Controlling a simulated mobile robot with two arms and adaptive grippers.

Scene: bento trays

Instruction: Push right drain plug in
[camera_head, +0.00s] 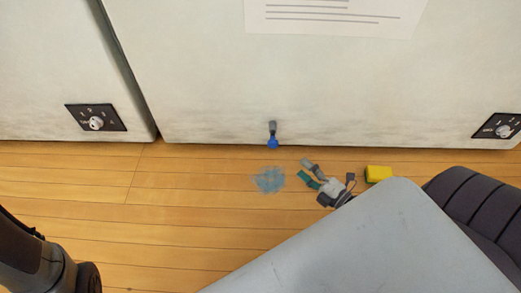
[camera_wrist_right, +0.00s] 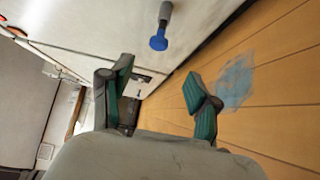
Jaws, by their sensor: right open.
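One drain plug, a grey stem with a blue end (camera_head: 273,138), sticks out low on the front of a white cabinet (camera_head: 300,70). It also shows in the right wrist view as a blue-ended grey plug (camera_wrist_right: 159,41), ahead of the fingers. My right gripper (camera_head: 308,172), grey with green pads, is below and to the right of the plug in the head view, apart from it. In the right wrist view its fingers (camera_wrist_right: 160,67) are spread wide with nothing between them. My left gripper is not visible; only a dark part of my left arm shows at the lower left.
Black dial plates sit on the cabinet fronts at left (camera_head: 96,118) and right (camera_head: 497,126). A blue smudge (camera_head: 268,180) marks the wooden floor (camera_head: 150,210). A yellow block shape (camera_head: 378,173) is right of my gripper. The floor at left is mostly clear.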

